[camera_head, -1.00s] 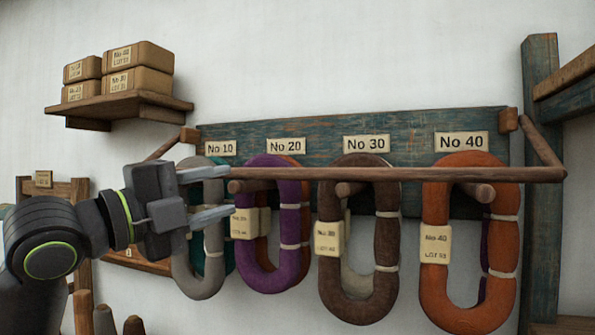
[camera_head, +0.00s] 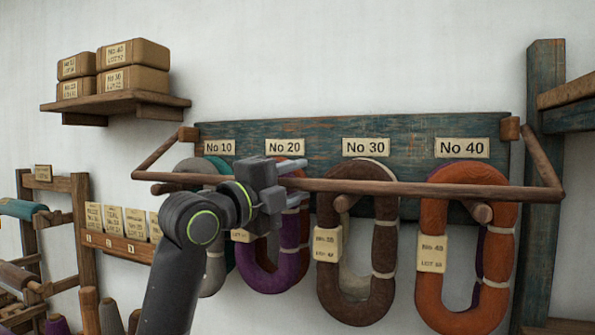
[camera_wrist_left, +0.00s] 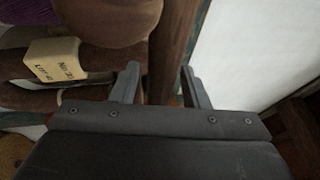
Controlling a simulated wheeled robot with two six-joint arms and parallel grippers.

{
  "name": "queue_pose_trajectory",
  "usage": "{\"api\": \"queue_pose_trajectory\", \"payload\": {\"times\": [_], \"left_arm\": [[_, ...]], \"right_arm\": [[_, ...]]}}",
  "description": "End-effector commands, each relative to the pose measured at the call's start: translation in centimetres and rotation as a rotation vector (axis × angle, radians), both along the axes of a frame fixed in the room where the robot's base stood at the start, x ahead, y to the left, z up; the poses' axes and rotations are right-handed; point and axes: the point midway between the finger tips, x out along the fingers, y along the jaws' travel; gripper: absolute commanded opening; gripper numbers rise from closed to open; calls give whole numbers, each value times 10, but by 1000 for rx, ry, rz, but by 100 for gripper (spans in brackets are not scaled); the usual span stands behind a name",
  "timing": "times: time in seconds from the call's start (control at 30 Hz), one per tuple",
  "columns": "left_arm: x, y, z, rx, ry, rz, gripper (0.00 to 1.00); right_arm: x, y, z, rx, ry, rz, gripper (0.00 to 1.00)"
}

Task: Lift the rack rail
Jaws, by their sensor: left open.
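The rack rail (camera_head: 400,188) is a long brown wooden bar across the front of the hanging yarn hanks, joined at its ends to side arms on the blue-green board. My left gripper (camera_head: 297,182) is open at the rail, in front of the No 20 hank. One finger lies above the rail and the other lower. In the left wrist view the rail (camera_wrist_left: 172,45) passes into the gap between the open fingers (camera_wrist_left: 160,85). I cannot tell if either finger touches it. My right gripper is not in view.
Yarn hanks, including brown (camera_head: 356,250) and orange (camera_head: 468,265) ones, hang on pegs close behind the rail. The labelled board (camera_head: 410,130) backs them. A shelf with boxes (camera_head: 115,100) is at upper left. A blue-green post (camera_head: 545,150) stands at right.

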Motion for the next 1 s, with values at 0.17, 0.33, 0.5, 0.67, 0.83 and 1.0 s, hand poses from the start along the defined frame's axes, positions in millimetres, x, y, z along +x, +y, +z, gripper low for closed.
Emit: {"api": "queue_pose_trajectory", "payload": {"times": [0.17, 0.33, 0.5, 0.67, 0.83, 1.0], "left_arm": [[6, -6, 1, 1, 0, 0, 41], [6, -6, 1, 1, 0, 0, 41], [6, -6, 1, 1, 0, 0, 28], [6, -5, 1, 1, 0, 0, 7], [6, -5, 1, 1, 0, 0, 0], [6, -5, 2, 2, 4, 0, 0]], "right_arm": [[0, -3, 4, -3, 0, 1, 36], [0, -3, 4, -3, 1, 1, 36], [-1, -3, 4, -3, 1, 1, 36], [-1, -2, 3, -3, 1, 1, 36], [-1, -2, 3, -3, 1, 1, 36], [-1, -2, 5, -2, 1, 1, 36]]}}
